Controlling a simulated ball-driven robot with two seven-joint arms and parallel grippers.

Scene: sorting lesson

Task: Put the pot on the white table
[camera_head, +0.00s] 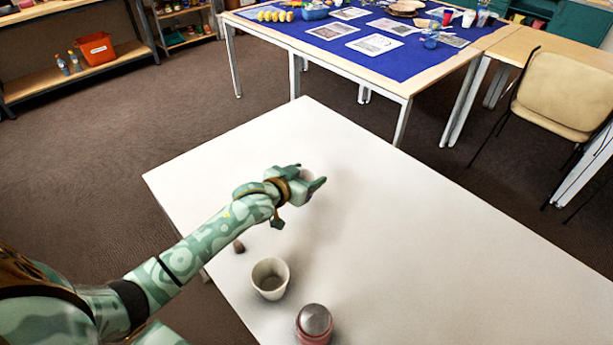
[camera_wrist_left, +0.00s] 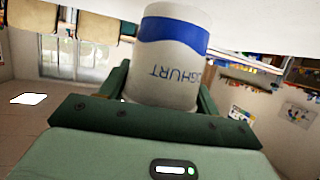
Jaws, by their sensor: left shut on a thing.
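The pot is a white yoghurt pot (camera_wrist_left: 172,75) with a blue band, its lettering upside down in the left wrist view. My left gripper (camera_head: 310,175) is shut on it, with one finger on each side. In the head view the pot is mostly hidden by the gripper. The white table (camera_head: 430,250) fills the middle and right of the head view, and my left gripper is over its left half. In the left wrist view the white table edge is close to the pot's end; I cannot tell if they touch. My right gripper is not in view.
An empty white cup (camera_head: 270,279), a pink jar with a grey lid (camera_head: 314,325) and a small brown object (camera_head: 238,246) are near the table's left edge. The table's right side is clear. A blue-covered table (camera_head: 400,68) and a beige chair (camera_head: 565,95) stand behind.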

